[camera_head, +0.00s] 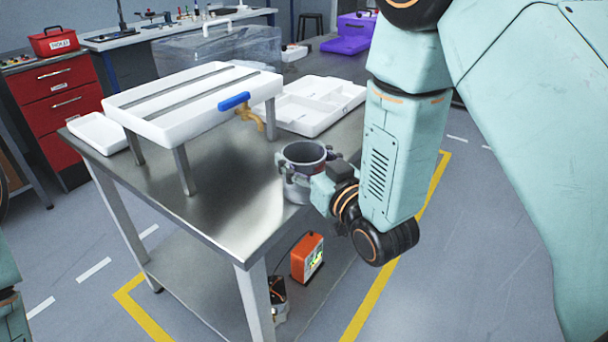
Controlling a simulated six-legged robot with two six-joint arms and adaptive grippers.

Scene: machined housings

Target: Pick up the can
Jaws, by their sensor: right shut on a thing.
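The can (304,153) is a grey, open-topped cylinder near the right edge of the metal table (215,210). It stands about upright with its dark inside showing. My right gripper (296,180) is around the can's side and shut on it. The gripper's fingers and wrist hide part of the can's lower right side. I cannot tell whether the can's base touches the table top. My left gripper is not in view; only a bit of my left arm shows at the left edge.
A white slatted rack (190,100) on metal legs stands on the table, with a blue-handled brass valve (236,102) at its right. White trays (310,105) lie behind and at the left. An orange box (307,257) sits on the lower shelf. The table's front is clear.

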